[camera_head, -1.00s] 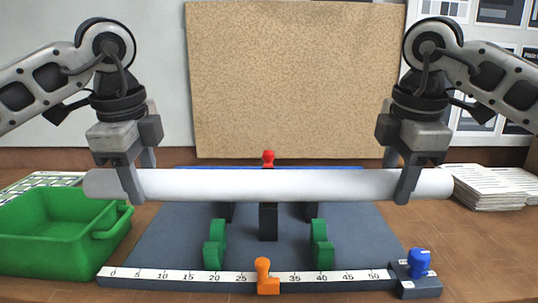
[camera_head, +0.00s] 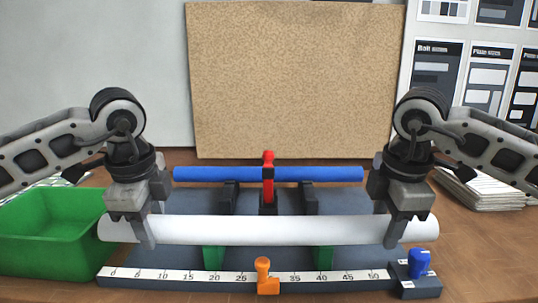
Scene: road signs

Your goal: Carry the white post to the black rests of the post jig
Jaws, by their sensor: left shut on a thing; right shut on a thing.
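The white post (camera_head: 268,230) is held level across the front of the post jig by both my grippers. My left gripper (camera_head: 148,232) is shut on it near its left end. My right gripper (camera_head: 396,232) is shut on it near its right end. The black rests (camera_head: 228,198) (camera_head: 308,198) stand behind the post, with a blue bar (camera_head: 205,174) lying across them. The post hides the tops of the green supports (camera_head: 213,258) (camera_head: 323,258); I cannot tell whether it touches them.
A red-topped upright (camera_head: 268,165) stands mid-jig at the blue bar. In front are a numbered ruler (camera_head: 190,275), an orange pointer (camera_head: 263,268) and a blue knob (camera_head: 419,262). A green bin (camera_head: 50,235) is at left, papers (camera_head: 480,190) at right, a corkboard (camera_head: 290,80) behind.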

